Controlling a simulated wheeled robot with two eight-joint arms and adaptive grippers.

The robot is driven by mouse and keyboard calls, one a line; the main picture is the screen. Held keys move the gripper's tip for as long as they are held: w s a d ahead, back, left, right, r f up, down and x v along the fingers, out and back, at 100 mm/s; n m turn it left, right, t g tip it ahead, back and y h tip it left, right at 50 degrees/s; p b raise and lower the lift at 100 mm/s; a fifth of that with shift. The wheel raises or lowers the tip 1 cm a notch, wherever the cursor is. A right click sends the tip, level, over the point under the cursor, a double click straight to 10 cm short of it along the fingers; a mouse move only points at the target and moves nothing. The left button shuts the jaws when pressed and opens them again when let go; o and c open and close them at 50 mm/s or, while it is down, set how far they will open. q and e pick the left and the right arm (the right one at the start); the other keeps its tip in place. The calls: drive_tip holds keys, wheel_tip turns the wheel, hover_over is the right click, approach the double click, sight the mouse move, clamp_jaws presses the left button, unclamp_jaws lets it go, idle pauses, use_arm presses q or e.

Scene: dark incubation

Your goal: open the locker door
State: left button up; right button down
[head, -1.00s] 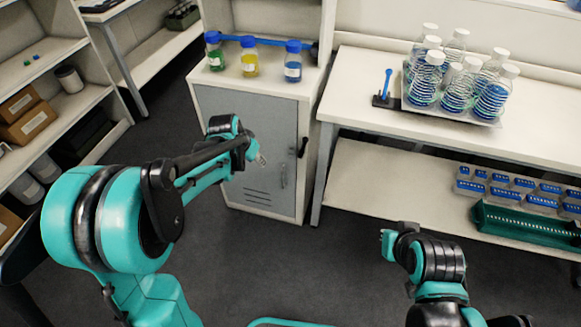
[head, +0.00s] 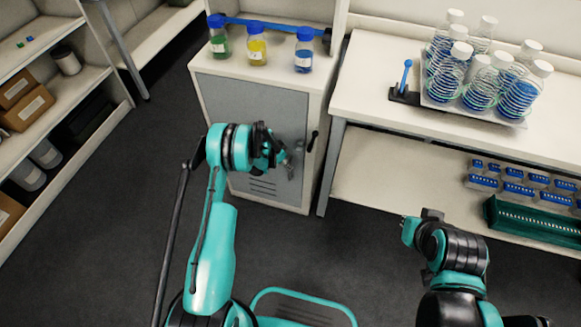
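The locker (head: 320,95) is a white cabinet with a grey front door (head: 268,100), which looks closed. A small black latch (head: 312,140) sits at the door's right edge, and vent slots (head: 262,188) are low on the door. My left gripper (head: 288,163) is in front of the right half of the door, just left of and below the black latch. It is small and partly hidden by its own wrist, so its finger opening and any contact are unclear. My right gripper (head: 408,230) is away from the locker, over the floor at lower right; its fingers are not clear.
To the right, a white bench (head: 375,110) carries a tray of several blue bottles (head: 480,75). Shelves (head: 80,120) stand at left. The floor before the locker is clear.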

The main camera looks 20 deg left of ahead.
use_arm(q)
drive_tip(key=b+x, duration=0.1)
drive_tip(key=x, duration=0.4)
drive_tip(key=shift+w+f+b, duration=0.1)
drive_tip(key=shift+f+b, duration=0.2)
drive_tip(key=shift+b, duration=0.1)
clamp_jaws()
